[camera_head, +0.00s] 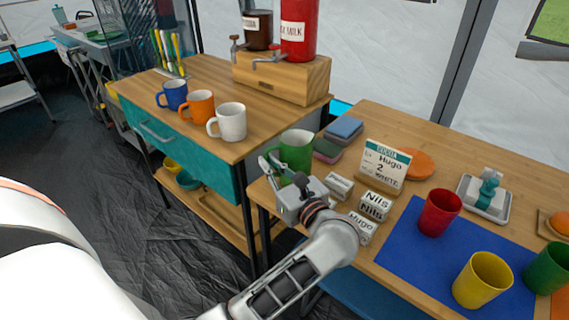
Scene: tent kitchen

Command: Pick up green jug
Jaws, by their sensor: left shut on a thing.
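The green jug (297,150) stands upright at the left edge of the right-hand wooden table, close to the corner of the teal-fronted cabinet. My left gripper (279,171) is at the jug's near left side and is shut on it. My gripper's body and wrist hide the lower part of the jug, so I cannot tell whether its base touches the table. My right gripper is out of view.
Name blocks (375,205), a cocoa sign (384,165) and stacked sponges (344,129) are close right of the jug. Cups, including a red one (440,212), stand on a blue mat (408,262). Mugs (200,106) line the cabinet top.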

